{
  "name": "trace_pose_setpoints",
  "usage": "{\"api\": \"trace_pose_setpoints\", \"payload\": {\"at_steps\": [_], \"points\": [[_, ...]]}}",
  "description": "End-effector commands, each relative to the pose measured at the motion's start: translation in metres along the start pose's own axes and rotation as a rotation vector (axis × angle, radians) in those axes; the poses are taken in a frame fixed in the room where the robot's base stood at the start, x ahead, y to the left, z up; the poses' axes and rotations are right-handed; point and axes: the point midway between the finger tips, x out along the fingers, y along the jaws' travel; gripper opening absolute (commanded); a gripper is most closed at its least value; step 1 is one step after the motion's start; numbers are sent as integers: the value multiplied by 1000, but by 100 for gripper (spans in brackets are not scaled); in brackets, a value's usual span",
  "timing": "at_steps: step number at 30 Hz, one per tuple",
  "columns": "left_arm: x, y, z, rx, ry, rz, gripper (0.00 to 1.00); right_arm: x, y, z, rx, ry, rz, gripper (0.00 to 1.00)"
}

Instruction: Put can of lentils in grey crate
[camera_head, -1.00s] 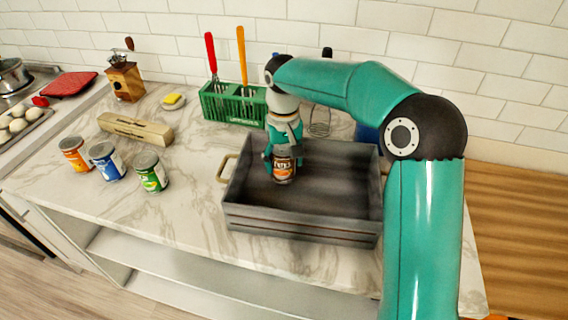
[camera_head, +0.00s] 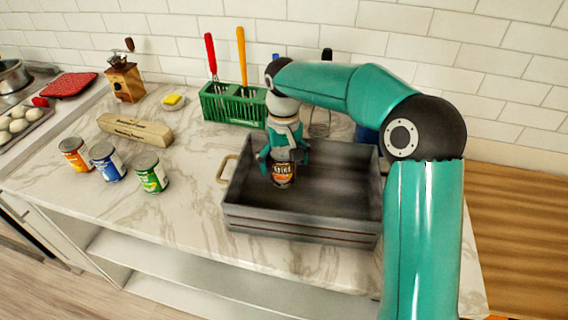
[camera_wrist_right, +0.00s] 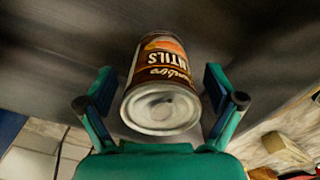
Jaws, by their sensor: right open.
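The can of lentils (camera_head: 281,175), with a brown and orange label, stands inside the grey crate (camera_head: 300,229), toward its left side. In the right wrist view the can (camera_wrist_right: 160,92) shows its lid toward the camera, with part of the word "lentils" readable. My right gripper (camera_head: 283,160) is over the can, pointing down. In the right wrist view its fingers (camera_wrist_right: 160,90) are open on either side of the can, with a gap on each side. My left gripper is not in view.
Three other cans, orange (camera_head: 75,154), blue (camera_head: 107,161) and green (camera_head: 150,172), stand left of the crate. A long beige box (camera_head: 135,130) lies behind them. A green utensil rack (camera_head: 232,106) stands behind the crate. A wooden grinder (camera_head: 124,82) is at back left.

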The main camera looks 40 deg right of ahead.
Motion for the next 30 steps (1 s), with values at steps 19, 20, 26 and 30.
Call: {"api": "trace_pose_setpoints", "payload": {"at_steps": [19,20,26,30], "points": [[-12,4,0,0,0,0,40,-108,-1,-1,-2,3,-1,92],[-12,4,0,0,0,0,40,-109,-1,0,-2,2,0,92],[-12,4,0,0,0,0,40,-112,-1,0,-2,1,0,92],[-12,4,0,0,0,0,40,-112,-1,0,-2,1,0,92]]}}
